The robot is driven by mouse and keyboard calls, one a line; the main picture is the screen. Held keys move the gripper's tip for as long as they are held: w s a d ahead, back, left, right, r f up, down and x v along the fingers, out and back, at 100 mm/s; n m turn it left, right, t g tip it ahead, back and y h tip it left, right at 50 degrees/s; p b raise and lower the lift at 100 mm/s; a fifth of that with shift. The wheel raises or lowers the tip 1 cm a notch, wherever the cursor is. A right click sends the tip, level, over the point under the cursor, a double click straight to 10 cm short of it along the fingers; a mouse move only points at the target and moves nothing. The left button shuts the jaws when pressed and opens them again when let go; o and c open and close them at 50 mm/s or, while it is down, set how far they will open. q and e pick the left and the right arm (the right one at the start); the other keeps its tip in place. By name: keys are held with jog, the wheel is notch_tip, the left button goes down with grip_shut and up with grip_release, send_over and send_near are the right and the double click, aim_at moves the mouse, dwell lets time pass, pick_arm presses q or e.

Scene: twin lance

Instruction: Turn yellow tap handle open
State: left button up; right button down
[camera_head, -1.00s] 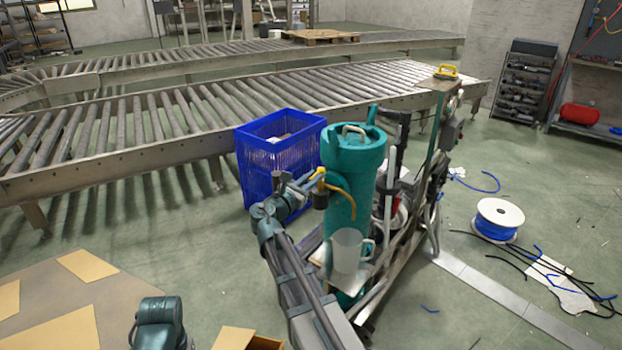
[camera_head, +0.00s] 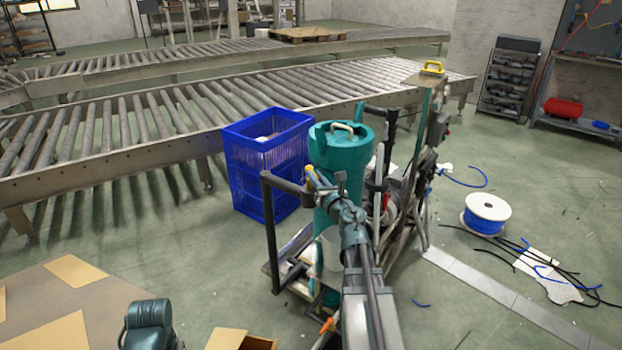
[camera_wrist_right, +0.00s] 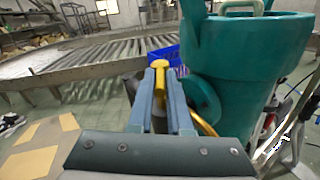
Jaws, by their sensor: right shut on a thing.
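The yellow tap handle (camera_head: 309,171) is at the left side of the teal tank (camera_head: 340,150). It also shows in the right wrist view (camera_wrist_right: 159,67), between the tips of two blue-grey fingers. My right gripper (camera_head: 317,180) is shut on this handle, with its arm coming up from below in front of the tank. In the right wrist view, a curved yellow spout (camera_wrist_right: 205,126) shows right of the fingers. A pale jug (camera_head: 331,248) below is mostly hidden behind my arm. How far the tap is turned is hard to tell. My left gripper is out of view.
A blue crate (camera_head: 268,165) stands on the floor left of the tank. A dark pipe frame (camera_head: 270,225) rises in front of it. A roller conveyor (camera_head: 150,125) runs behind. A blue cable spool (camera_head: 486,214) and loose cables lie on the floor at right.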

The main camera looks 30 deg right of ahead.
jog(key=d+n+y, duration=0.1)
jog(key=y, duration=0.1)
jog(key=d+n+y, duration=0.1)
jog(key=n+y, duration=0.1)
jog(key=y, duration=0.1)
jog(key=shift+w+d, duration=0.1)
jog(key=shift+w, duration=0.05)
jog(key=shift+d+n+g+y, duration=0.25)
jog(key=shift+n+y, duration=0.55)
jog(key=shift+y, duration=0.45)
jog(key=shift+d+n+g+y, duration=0.15)
jog(key=shift+n+g+y, duration=0.2)
jog(key=shift+n+y, duration=0.7)
jog(key=shift+y, duration=0.3)
jog(key=shift+w, duration=0.1)
jog(key=c, duration=0.8)
grip_release()
jog(key=shift+c, duration=0.2)
jog(key=v, duration=1.3)
jog(key=shift+s+d, duration=0.15)
jog(key=shift+s, duration=0.2)
